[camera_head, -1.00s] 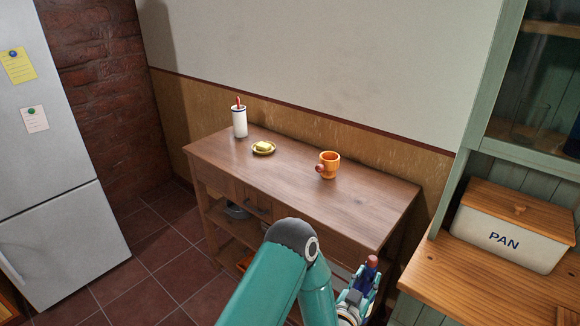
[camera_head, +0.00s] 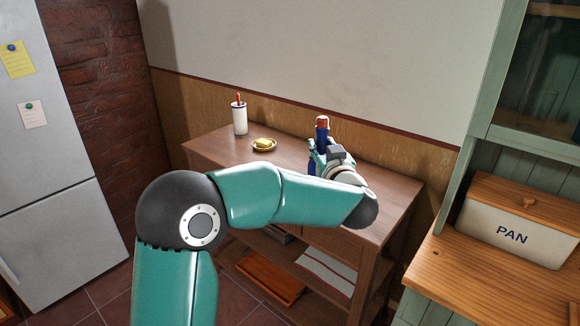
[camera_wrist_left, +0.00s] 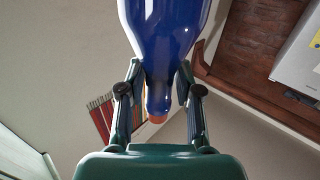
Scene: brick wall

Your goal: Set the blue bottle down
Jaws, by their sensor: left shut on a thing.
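The blue bottle (camera_head: 323,138) has a red cap and stands roughly upright over the brown wooden sideboard (camera_head: 222,158). My left gripper (camera_head: 322,155) is shut on it. In the left wrist view the dark blue bottle (camera_wrist_left: 166,32) has its neck between the two fingers (camera_wrist_left: 160,95), with the orange-red cap toward the palm. My gripper and forearm hide most of the bottle in the head view, and I cannot tell whether its base touches the top. My right gripper is not in view.
A white cylinder holder (camera_head: 239,119) with a red item and a yellow plate (camera_head: 264,145) with butter stand on the sideboard's left. The orange mug is hidden behind my arm. A bread box (camera_head: 512,228) sits on the right counter. The sideboard's front left is clear.

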